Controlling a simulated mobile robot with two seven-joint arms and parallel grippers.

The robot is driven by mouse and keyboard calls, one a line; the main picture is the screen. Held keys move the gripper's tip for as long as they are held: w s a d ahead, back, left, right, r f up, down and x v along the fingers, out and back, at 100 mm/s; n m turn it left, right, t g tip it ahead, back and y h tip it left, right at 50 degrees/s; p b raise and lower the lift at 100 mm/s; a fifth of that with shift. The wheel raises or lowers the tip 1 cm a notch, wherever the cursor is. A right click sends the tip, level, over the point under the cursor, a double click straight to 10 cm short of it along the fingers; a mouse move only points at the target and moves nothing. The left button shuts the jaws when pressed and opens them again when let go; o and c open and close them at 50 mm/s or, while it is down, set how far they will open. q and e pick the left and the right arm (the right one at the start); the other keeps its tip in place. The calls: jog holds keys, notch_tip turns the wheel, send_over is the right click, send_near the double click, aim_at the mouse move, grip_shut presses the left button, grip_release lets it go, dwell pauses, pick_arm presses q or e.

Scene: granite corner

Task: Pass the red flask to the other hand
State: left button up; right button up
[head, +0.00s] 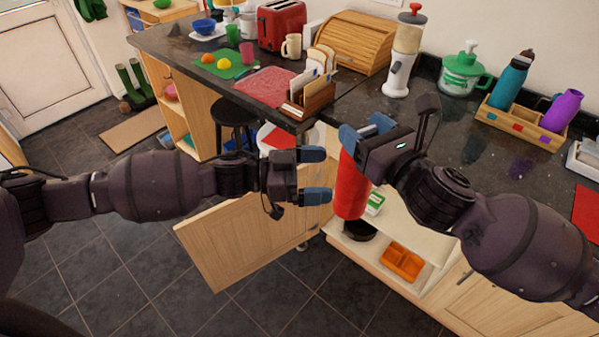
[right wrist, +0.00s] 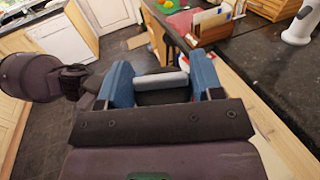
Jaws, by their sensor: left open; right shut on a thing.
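In the right wrist view, a dark and grey top of the held flask (right wrist: 162,82) shows between the blue fingers of the right gripper (right wrist: 163,85). My left gripper (head: 315,176) is open and empty. Its blue fingertips point right toward the flask, just left of its body. In the head view I see a small gap between them.
An open cabinet door (head: 240,235) stands below the left gripper. The dark counter (head: 445,125) carries a letter holder (head: 308,98), a bread box (head: 350,42) and a bottle crate (head: 520,122).

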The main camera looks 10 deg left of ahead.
aim_at(356, 172)
pick_arm(q)
jog(key=x, duration=0.7)
jog(key=shift+d, duration=0.3)
pick_arm(e)
jog(key=shift+r, duration=0.1)
pick_arm(q)
jog(key=c, duration=1)
jog(key=shift+c, duration=0.6)
pick_arm(e)
jog(key=o, duration=1.6)
jog(key=shift+c, duration=0.2)
